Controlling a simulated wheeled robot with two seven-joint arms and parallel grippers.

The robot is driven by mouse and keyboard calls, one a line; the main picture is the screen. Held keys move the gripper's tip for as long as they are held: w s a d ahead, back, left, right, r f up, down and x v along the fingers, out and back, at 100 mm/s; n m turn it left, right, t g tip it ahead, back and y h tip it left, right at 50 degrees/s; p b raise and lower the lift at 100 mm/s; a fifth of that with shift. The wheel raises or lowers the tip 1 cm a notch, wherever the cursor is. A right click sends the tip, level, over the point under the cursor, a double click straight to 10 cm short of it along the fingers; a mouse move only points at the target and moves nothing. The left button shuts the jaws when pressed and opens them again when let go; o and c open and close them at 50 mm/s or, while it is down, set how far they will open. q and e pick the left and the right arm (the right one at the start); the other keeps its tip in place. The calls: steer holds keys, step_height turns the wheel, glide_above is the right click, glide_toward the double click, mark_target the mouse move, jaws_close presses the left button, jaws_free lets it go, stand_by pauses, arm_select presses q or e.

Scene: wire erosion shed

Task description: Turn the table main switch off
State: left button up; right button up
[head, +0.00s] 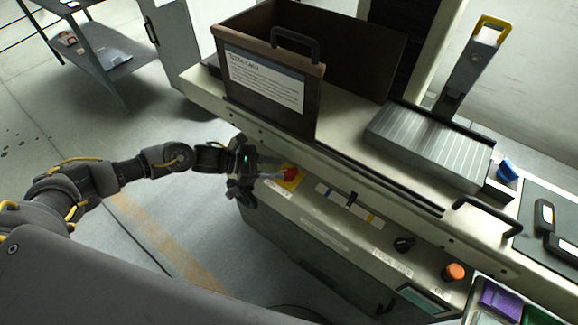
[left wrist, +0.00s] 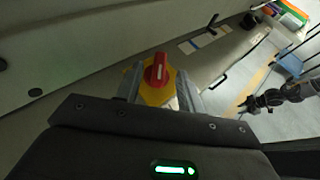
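The main switch is a red rotary knob (head: 290,174) on a yellow plate (head: 297,183), set on the front ledge of the machine table. In the left wrist view the red knob (left wrist: 158,69) stands between my two grey fingers, its handle running roughly up and down the picture. The yellow plate (left wrist: 157,94) shows below it. My left gripper (head: 272,174) is at the switch, pointing at it from the left; it also shows in the left wrist view (left wrist: 160,86). Its fingers are apart, with visible gaps beside the knob. My right gripper (left wrist: 256,102) appears small and dark at the right; its fingers are unclear.
A brown open box (head: 265,85) with a handle and label stands on the table behind the switch. A black knob (head: 404,244) and an orange button (head: 455,271) sit farther right along the ledge. A ribbed grey block (head: 430,140) lies on the table. Floor left is clear.

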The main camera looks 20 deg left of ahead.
mark_target(288, 170)
arm_select(q)
steer(key=p+x, duration=0.1)
steer(key=x, duration=0.4)
jaws_close()
